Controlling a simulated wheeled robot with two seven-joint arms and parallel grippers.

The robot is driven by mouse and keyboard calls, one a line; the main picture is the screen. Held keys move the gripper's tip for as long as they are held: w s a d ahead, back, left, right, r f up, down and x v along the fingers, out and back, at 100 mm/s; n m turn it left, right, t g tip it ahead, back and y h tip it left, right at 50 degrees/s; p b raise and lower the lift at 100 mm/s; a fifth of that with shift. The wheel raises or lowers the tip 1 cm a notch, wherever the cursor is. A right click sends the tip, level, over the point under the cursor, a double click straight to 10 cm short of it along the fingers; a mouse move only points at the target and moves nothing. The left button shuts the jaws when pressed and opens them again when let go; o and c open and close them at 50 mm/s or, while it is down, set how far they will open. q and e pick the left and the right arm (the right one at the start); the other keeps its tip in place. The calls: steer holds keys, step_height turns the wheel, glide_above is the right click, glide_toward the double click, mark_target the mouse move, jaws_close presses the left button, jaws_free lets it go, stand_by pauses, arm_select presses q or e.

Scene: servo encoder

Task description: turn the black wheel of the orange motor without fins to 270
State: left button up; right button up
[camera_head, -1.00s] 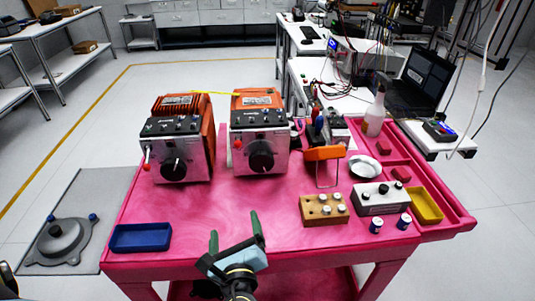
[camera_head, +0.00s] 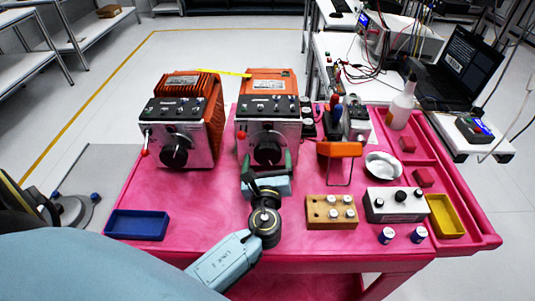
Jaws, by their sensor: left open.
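The orange motor without fins (camera_head: 268,87) stands at the back middle of the pink cart, with a smooth orange top and a silver front face. Its black wheel (camera_head: 267,152) is low on that face. My left gripper (camera_head: 267,161) is open, its dark green fingers on either side of the wheel's lower part in the picture. I cannot tell whether they touch it. The gripper partly hides the motor's lower front, and the wheel's angle mark is too small to read. My right gripper is not in view.
A finned orange motor (camera_head: 187,87) with its own black wheel (camera_head: 177,152) stands just left. Right are an orange-handled stand (camera_head: 339,149), a wooden block with knobs (camera_head: 331,213) and a grey box (camera_head: 396,204). A blue tray (camera_head: 136,226) is front left. The left-middle cart top is clear.

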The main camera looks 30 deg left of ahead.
arm_select(q)
steer(key=shift+w+a, duration=0.3)
steer(key=shift+w, duration=0.2)
steer(key=shift+w+a, duration=0.15)
steer(key=shift+w, duration=0.2)
steer(key=shift+c, duration=0.2)
steer(key=c, duration=1)
steer(key=shift+o, duration=0.2)
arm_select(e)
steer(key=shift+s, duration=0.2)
arm_select(q)
steer(key=shift+n, duration=0.3)
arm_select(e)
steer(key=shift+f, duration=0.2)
